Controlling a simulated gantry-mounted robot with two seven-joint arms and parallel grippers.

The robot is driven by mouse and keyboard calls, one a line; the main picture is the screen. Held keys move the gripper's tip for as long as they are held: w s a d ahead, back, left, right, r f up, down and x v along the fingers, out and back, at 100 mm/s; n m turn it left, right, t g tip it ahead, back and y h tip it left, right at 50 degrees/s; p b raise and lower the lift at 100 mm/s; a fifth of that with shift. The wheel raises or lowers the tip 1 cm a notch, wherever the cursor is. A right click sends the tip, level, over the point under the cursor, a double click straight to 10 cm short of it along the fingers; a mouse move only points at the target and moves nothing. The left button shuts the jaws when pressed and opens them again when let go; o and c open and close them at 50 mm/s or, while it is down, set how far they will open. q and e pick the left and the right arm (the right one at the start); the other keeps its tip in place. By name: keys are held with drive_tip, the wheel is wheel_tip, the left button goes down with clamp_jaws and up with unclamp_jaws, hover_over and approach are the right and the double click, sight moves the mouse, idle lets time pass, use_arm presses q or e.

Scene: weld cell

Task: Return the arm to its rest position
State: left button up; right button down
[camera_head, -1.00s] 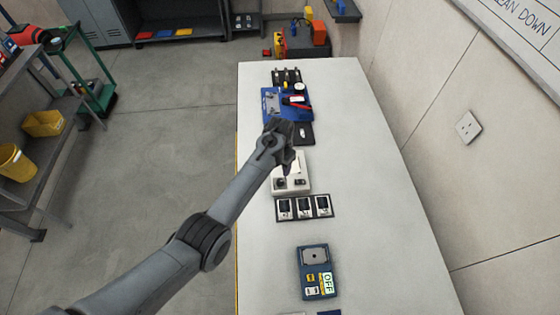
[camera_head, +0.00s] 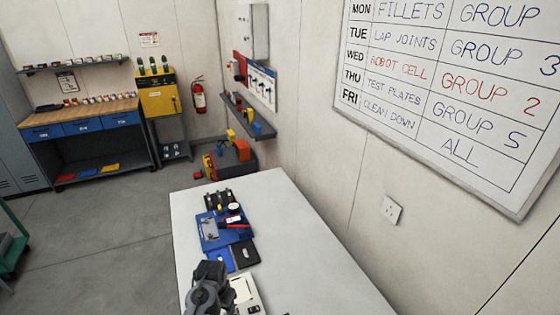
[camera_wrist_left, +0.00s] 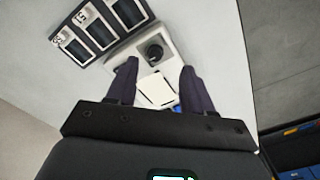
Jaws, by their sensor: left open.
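My left gripper (camera_head: 212,285) shows at the bottom of the head view, dark and seen from behind, over the left part of the white bench (camera_head: 285,220). Its fingertips are hard to make out there. In the left wrist view the same gripper (camera_wrist_left: 158,82) has two dark fingers spread apart with nothing held between them. A white device (camera_head: 247,297) lies beside and partly behind it; in the wrist view the device (camera_wrist_left: 172,58) shows beyond and between the fingers. My right arm is out of view.
A blue fixture (camera_head: 212,235) and a black pad (camera_head: 246,254) lie farther along the bench. A black tray with several slots (camera_wrist_left: 97,28) sits beside the device. The wall and whiteboard (camera_head: 450,80) bound the right side. The bench's right part is clear.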

use_arm(q)
drive_tip(key=s+a+t+p, duration=0.1)
drive_tip(key=s+a+p, duration=0.15)
drive_tip(key=s, duration=0.85)
drive_tip(key=s+r+t+p, duration=0.1)
drive_tip(key=s+r+p, duration=0.2)
drive_tip(key=s+r, duration=0.5)
drive_tip(key=s+r+n+t+p, duration=0.1)
drive_tip(key=s+r+p, duration=0.2)
drive_tip(key=s+r, duration=0.4)
drive_tip(key=s, duration=0.7)
drive_tip(key=shift+s+d+r, duration=0.2)
drive_tip(key=shift+s+r, duration=0.15)
